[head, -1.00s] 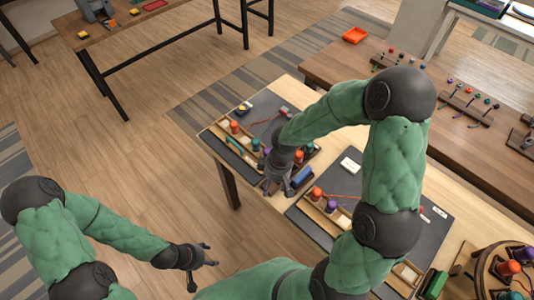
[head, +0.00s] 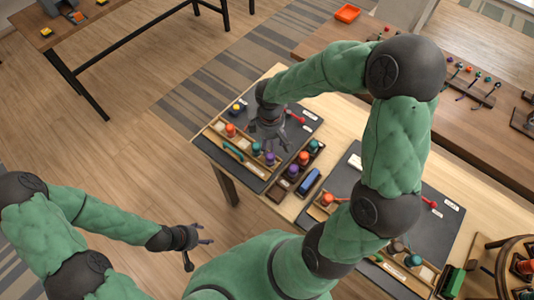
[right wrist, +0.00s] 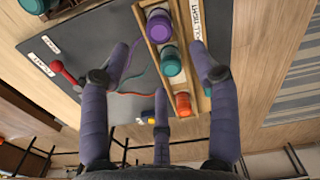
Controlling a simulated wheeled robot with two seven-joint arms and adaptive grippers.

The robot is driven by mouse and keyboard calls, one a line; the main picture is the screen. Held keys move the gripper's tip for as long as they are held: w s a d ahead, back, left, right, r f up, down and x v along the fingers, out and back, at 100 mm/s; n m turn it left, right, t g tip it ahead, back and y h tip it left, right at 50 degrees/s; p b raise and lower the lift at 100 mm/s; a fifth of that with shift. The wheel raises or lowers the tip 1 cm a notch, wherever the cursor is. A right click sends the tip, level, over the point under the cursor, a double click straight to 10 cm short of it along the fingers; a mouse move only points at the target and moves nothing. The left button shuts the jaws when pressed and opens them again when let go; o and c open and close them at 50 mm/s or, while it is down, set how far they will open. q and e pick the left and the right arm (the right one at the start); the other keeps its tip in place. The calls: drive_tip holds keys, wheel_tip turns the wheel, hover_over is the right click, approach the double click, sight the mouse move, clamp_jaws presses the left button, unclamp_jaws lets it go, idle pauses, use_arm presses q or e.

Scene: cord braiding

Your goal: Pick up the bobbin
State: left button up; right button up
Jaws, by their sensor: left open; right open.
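Several bobbins stand in a wooden tray on a dark mat (head: 287,132): an orange bobbin (head: 231,130), a teal bobbin (head: 256,148) and a purple bobbin (head: 269,159). My right gripper (head: 270,143) is open and empty above this mat, close to the teal bobbin. In the right wrist view its spread fingers (right wrist: 157,80) frame the tray, with the purple bobbin (right wrist: 160,27), the teal bobbin (right wrist: 172,62) and the orange bobbin (right wrist: 183,103) between or beyond them. No finger clearly touches a bobbin. My left gripper (head: 204,236) is open and empty over the floor.
A divided box with more bobbins (head: 304,157) and a blue block (head: 309,182) lie right of the tray. A red-handled tool (head: 297,118) lies on the mat. A second dark mat (head: 410,205) is further right. A round wooden stand (head: 486,262) is at the right edge.

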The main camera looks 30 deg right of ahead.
sight(270, 156)
drive_tip(key=f, duration=0.2)
drive_tip(key=shift+s+f+b, duration=0.3)
drive_tip(key=shift+w+f, duration=0.15)
drive_tip(key=shift+f, duration=0.45)
drive_tip(key=shift+f+b, duration=1)
drive_tip(key=shift+f, duration=1.55)
clamp_jaws()
